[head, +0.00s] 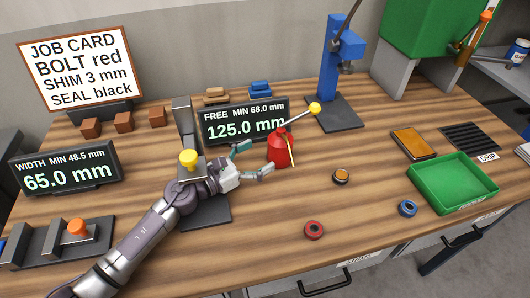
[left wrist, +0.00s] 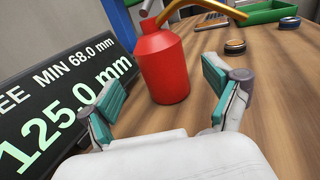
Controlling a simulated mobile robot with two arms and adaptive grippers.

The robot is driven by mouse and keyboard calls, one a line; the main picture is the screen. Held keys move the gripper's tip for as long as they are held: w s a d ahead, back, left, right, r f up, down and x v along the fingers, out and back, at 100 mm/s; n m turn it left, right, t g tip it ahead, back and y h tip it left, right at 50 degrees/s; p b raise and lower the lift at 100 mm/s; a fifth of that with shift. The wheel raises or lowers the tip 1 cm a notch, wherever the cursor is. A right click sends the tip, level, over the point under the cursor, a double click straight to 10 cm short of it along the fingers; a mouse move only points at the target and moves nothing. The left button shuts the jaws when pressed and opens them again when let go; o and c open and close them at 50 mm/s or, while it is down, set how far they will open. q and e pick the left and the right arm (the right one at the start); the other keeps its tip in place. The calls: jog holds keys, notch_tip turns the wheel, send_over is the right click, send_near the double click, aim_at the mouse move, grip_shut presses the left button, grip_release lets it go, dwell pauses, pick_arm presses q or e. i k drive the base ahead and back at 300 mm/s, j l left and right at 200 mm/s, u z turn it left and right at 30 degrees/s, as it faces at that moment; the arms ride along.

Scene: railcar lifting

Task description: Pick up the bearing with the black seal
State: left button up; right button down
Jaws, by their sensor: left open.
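The bearing with a dark, black-looking ring and an orange-brown centre (head: 341,176) lies on the bench right of the red oil can. It also shows at the upper right of the left wrist view (left wrist: 235,47). A red-ringed bearing (head: 314,230) lies nearer the front edge, and a blue-ringed bearing (head: 407,208) lies by the green tray. My left gripper (head: 256,160) is open and empty, left of the dark bearing and apart from it. The red oil can (head: 281,150) stands just ahead of the open fingers. My right gripper is out of view.
The green tray (head: 418,181) stands at the right. The display reading 125.0 mm (head: 243,121) stands behind my left gripper. A blue press (head: 340,55) stands at the back. The job card (head: 80,68) reads "SEAL black". Bench around the bearings is clear.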

aim_at(340, 177)
jog(key=k+l, duration=0.25)
jog(key=k, duration=0.25)
jog(key=k+l, duration=0.2)
jog(key=k, duration=0.25)
jog(key=k+l, duration=0.25)
jog(key=k, duration=0.25)
